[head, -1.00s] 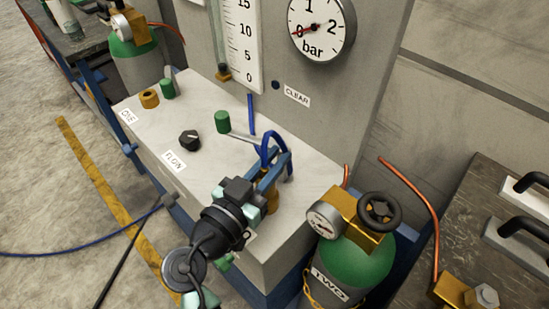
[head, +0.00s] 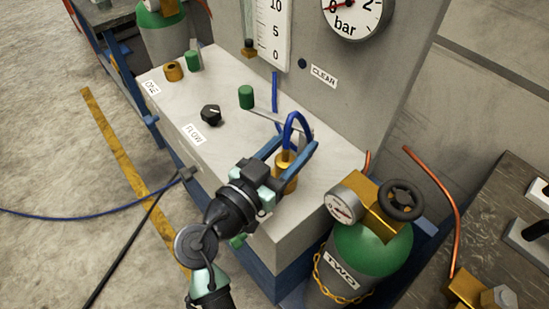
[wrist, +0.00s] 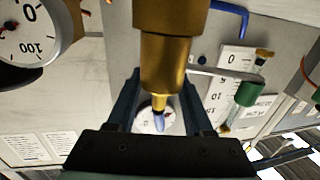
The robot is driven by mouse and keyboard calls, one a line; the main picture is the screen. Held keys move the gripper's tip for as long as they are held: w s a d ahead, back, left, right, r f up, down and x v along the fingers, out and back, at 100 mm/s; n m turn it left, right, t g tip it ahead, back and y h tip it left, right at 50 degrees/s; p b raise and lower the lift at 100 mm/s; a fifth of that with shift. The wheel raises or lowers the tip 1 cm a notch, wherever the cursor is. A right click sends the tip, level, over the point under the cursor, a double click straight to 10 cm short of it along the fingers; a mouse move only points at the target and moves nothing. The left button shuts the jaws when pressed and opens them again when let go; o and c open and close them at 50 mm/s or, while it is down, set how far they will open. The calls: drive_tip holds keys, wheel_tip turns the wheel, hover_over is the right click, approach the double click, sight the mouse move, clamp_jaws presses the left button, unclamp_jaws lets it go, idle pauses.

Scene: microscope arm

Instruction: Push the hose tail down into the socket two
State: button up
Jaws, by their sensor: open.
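The brass socket two (head: 286,185) stands upright at the front right corner of the pale bench top. The blue hose (head: 296,117) arches over and comes down to a narrow brass tail at the socket's top. In the wrist view, the brass socket (wrist: 168,60) hangs from the top, with the narrow tail (wrist: 160,102) and blue hose end (wrist: 165,122) below it. My gripper (head: 298,144) is open, its fingers on either side of the tail and hose. In the wrist view, the fingers (wrist: 163,85) stand clear of the tail. How deep the tail sits is unclear.
A green cylinder marked TWO (head: 372,248), with a gauge and black handwheel (head: 402,200), stands close at right. A black flow knob (head: 211,114), green cap (head: 246,97) and brass socket one (head: 173,71) are further left. The upright panel (head: 390,80) rises behind.

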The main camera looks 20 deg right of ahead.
drive_tip(key=b+v, duration=0.1)
drive_tip(key=v, duration=1.1)
drive_tip(key=shift+b, duration=0.3)
drive_tip(key=shift+s+a, duration=0.1)
